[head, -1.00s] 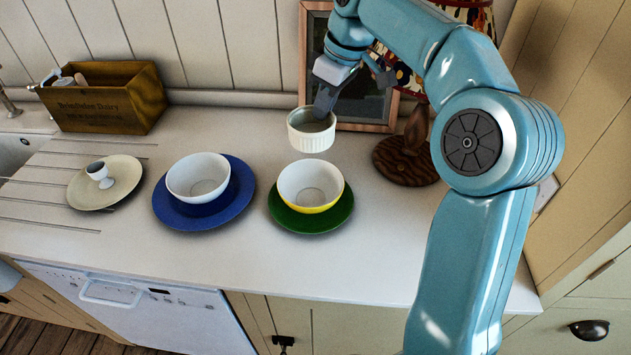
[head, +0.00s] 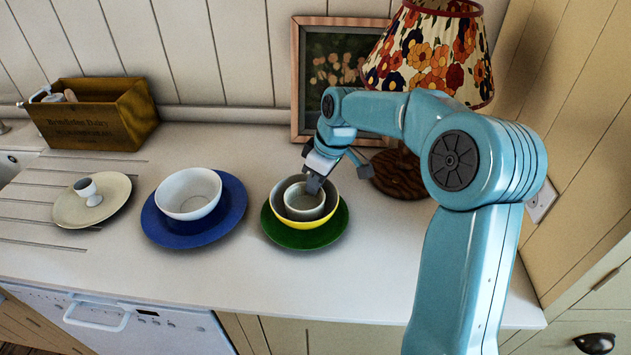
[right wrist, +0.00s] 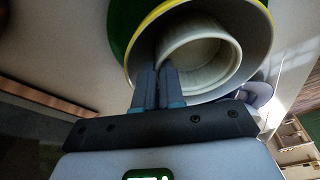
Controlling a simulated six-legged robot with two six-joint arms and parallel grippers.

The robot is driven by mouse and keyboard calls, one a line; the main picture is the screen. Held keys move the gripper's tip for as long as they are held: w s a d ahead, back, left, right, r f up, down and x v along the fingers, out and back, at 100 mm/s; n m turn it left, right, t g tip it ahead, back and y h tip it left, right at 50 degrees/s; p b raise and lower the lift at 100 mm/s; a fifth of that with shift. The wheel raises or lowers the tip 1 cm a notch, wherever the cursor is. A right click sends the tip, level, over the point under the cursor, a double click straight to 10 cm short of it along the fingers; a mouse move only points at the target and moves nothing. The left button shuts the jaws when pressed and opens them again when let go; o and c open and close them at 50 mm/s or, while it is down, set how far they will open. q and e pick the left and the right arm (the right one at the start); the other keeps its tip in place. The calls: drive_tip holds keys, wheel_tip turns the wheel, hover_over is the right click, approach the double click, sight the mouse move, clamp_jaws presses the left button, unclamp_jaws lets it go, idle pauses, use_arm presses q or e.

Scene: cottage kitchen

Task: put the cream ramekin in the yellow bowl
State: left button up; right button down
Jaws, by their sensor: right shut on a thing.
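The cream ramekin (head: 304,201) is inside the yellow bowl (head: 318,223), upright as far as I can see. The yellow bowl stands on a green plate (head: 292,238). My right gripper (head: 314,184) is shut on the ramekin's rim. In the right wrist view, the fingers (right wrist: 158,84) pinch the near wall of the ramekin (right wrist: 200,60), within the yellow-rimmed bowl (right wrist: 262,38). Whether the ramekin's base touches the bowl's floor is hidden. My left gripper is not in view.
A white bowl (head: 188,192) on a blue plate (head: 232,212) stands to the left. Further left is a cream plate (head: 70,212) with an egg cup (head: 88,190). A wooden box (head: 95,118), a picture frame (head: 297,80) and a lamp (head: 430,50) stand behind. The front counter is clear.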

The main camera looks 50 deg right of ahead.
drive_tip(key=shift+w+f, duration=0.1)
drive_tip(key=shift+f+b, duration=0.25)
drive_tip(key=shift+b, duration=0.05)
drive_tip(key=c, duration=1.5)
unclamp_jaws()
drive_tip(key=p+v, duration=0.1)
drive_tip(key=v, duration=1.2)
drive_tip(key=shift+w+a, duration=0.1)
drive_tip(key=shift+a, duration=0.05)
drive_tip(key=shift+f, duration=0.15)
